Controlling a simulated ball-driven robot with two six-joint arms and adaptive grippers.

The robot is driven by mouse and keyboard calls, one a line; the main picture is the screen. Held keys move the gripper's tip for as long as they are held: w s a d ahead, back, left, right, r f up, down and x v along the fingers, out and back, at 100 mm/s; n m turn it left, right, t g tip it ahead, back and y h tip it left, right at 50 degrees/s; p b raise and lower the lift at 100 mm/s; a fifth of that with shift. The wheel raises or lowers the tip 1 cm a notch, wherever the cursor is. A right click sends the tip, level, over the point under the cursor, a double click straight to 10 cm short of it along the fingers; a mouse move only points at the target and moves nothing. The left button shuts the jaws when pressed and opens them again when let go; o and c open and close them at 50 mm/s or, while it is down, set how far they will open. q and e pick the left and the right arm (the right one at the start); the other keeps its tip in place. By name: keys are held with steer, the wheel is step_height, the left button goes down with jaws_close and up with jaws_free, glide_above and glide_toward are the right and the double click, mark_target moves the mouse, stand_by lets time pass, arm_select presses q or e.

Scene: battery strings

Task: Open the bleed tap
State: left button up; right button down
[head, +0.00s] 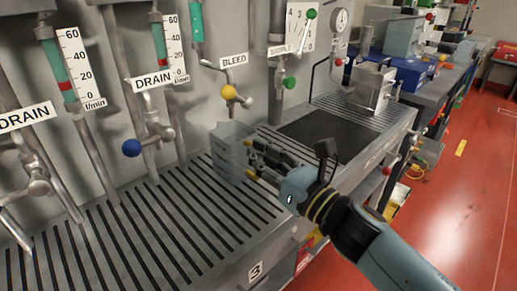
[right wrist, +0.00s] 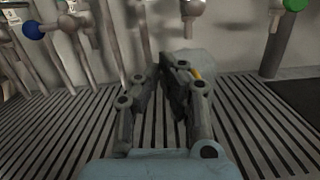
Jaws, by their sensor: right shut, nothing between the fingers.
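The bleed tap (head: 228,92) has a yellow ball knob and sits on the back panel under the BLEED label (head: 234,61), left of the green-knobbed sample tap. My right gripper (head: 248,158) is shut and empty, below the bleed tap and in front of a clear box on the slatted bench. In the right wrist view my right gripper (right wrist: 160,60) points at the panel, with a metal fitting above it; the yellow knob is not clearly seen there. My left gripper is not in view.
A drain tap with a blue knob (head: 131,148) is to the left; the sample tap's green knob (head: 289,82) is to the right. The clear box (head: 230,140) stands on the slatted bench (head: 150,220). A dark mat (head: 325,135) lies right of it.

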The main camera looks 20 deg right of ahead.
mark_target(238, 98)
steer(key=w+a+r+p, duration=0.2)
steer(key=w+r+p, duration=0.2)
steer(key=w+r, duration=0.1)
steer(key=shift+p+x, duration=0.35)
steer(key=shift+x, duration=0.4)
steer(key=shift+r+m+p, duration=0.2)
steer(key=shift+m+p, duration=0.1)
steer(key=shift+m, duration=0.3)
